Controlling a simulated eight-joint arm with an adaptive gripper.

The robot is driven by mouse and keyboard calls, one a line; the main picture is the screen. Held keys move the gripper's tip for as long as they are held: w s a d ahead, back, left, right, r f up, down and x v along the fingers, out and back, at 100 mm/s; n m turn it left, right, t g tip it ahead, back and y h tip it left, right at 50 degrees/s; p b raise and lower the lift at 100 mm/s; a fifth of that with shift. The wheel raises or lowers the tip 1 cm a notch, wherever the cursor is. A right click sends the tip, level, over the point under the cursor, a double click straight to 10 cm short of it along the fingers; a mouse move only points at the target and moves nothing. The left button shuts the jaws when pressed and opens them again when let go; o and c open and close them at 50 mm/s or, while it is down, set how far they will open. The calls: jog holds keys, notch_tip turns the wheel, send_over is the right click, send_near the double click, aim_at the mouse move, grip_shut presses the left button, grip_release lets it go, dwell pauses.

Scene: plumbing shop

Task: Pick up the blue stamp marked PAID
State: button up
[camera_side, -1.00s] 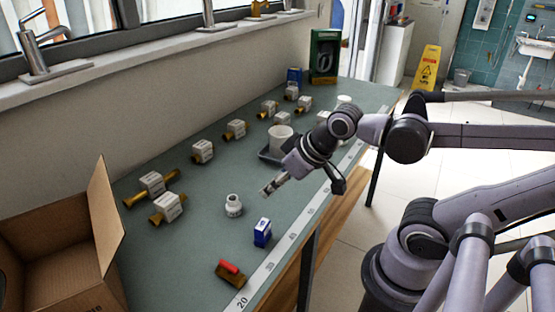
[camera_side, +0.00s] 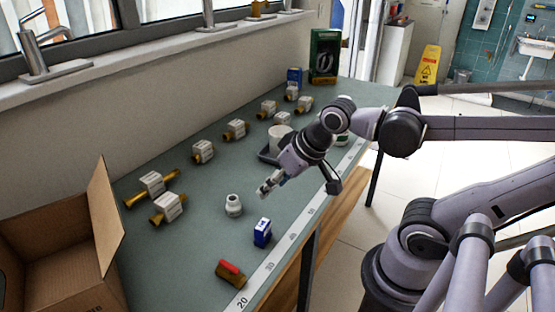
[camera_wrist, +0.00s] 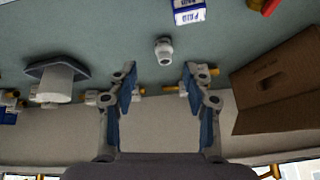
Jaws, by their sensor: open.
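The blue and white stamp (camera_side: 262,233) stands on the green bench top near its front edge. It also shows at the top edge of the wrist view, partly cut off, with PAID lettering on its white face (camera_wrist: 190,16). My gripper (camera_side: 266,187) is above the bench, up and slightly right of a white threaded fitting (camera_side: 233,206), and apart from the stamp. In the wrist view my gripper (camera_wrist: 158,80) has its two fingers spread wide with nothing between them. The stamp lies beyond the fingertips in that view.
A red-handled brass valve (camera_side: 230,272) lies near the stamp. Several brass fittings with white labels (camera_side: 203,152) line the wall side. An open cardboard box (camera_side: 60,250) stands at left. A white cup (camera_side: 279,138) sits on a dark tray behind my gripper.

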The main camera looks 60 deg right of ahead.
aim_at(262, 224)
jog(key=a+m+g, duration=0.1)
jog(key=m, duration=0.2)
jog(key=a+m+g, duration=0.1)
jog(key=m+g, duration=0.1)
jog(key=m, duration=0.2)
jog(key=a+m+g, duration=0.1)
jog(key=m, duration=0.2)
jog(key=shift+w+r+m+g, duration=0.15)
jog(key=shift+r+m+g, duration=0.15)
jog(key=shift+a+f+m+g, duration=0.2)
jog(key=shift+f+m+g, duration=0.1)
jog(key=shift+f+m, duration=0.55)
jog(key=shift+a+f+m+g, duration=0.25)
jog(key=shift+f+m, duration=0.35)
jog(key=shift+f, duration=0.3)
jog(key=shift+a+f+m+g, duration=0.15)
jog(key=shift+f+m+g, duration=0.2)
jog(key=shift+f+m, duration=0.5)
jog(key=shift+w+a+f, duration=0.1)
jog(key=shift+f, duration=1.25)
jog(key=shift+w+a+f, duration=0.1)
jog(key=shift+f, duration=1.2)
grip_shut()
